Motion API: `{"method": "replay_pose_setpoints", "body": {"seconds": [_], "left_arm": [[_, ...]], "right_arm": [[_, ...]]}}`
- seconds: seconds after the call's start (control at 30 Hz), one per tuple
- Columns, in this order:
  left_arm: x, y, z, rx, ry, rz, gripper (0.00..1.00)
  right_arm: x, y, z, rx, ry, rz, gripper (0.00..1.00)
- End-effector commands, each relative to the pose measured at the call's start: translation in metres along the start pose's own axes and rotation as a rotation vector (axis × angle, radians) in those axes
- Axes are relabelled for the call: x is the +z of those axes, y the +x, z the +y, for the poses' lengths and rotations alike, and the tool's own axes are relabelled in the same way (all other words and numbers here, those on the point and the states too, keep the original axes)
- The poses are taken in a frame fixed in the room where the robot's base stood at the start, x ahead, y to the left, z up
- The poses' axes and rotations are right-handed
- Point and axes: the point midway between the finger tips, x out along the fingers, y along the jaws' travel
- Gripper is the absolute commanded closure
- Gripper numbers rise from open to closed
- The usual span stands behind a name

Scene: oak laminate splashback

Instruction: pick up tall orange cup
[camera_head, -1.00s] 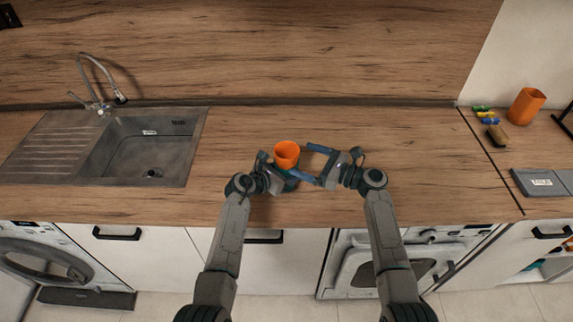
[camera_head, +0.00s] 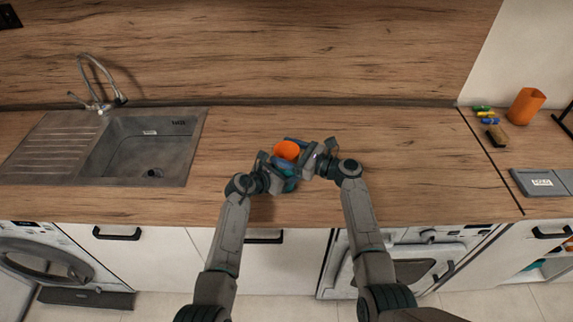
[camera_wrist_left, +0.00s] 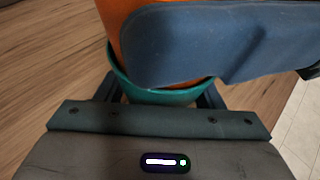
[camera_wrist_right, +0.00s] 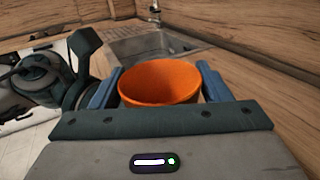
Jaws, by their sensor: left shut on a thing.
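An orange cup (camera_head: 286,150) is in front of me over the counter, its round opening facing up. In the left wrist view the orange cup (camera_wrist_left: 165,88) sits inside a teal cup (camera_wrist_left: 160,97). My left gripper (camera_head: 280,172) is shut on the teal cup, low down; its fingertips are mostly hidden. My right gripper (camera_head: 292,156) is open, with its blue fingers on either side of the orange cup. In the right wrist view the orange cup (camera_wrist_right: 160,84) stands between those fingers. One right finger crosses in front of both cups in the left wrist view.
The sink (camera_head: 140,150) is to the left. Another orange cup (camera_head: 526,105) stands at the far right, near a brown block (camera_head: 497,135), small coloured items (camera_head: 484,113) and a grey scale (camera_head: 543,182). The counter between is clear.

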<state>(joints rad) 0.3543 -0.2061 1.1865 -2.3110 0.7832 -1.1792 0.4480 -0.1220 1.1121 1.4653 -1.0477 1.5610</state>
Motion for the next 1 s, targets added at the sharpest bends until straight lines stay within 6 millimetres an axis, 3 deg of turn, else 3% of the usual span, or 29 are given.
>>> {"method": "replay_pose_setpoints", "body": {"seconds": [0.03, 0.17, 0.47, 0.8, 1.0], "left_arm": [[0.0, 0.0, 0.0, 0.0, 0.0, 0.0, 0.61], [0.0, 0.0, 0.0, 0.0, 0.0, -0.001, 0.61], [0.0, 0.0, 0.0, 0.0, 0.0, -0.001, 0.61], [0.0, 0.0, 0.0, 0.0, 0.0, 0.0, 0.61], [0.0, 0.0, 0.0, 0.0, 0.0, 0.0, 0.61]], "right_arm": [[0.0, 0.0, 0.0, 0.0, 0.0, 0.0, 0.4], [0.0, 0.0, 0.0, 0.0, 0.0, 0.0, 0.64], [0.007, 0.0, 0.0, 0.0, -0.001, -0.002, 0.64], [0.07, 0.0, 0.0, 0.0, -0.003, -0.002, 0.64], [0.096, 0.0, 0.0, -0.001, -0.001, -0.001, 0.64]]}}
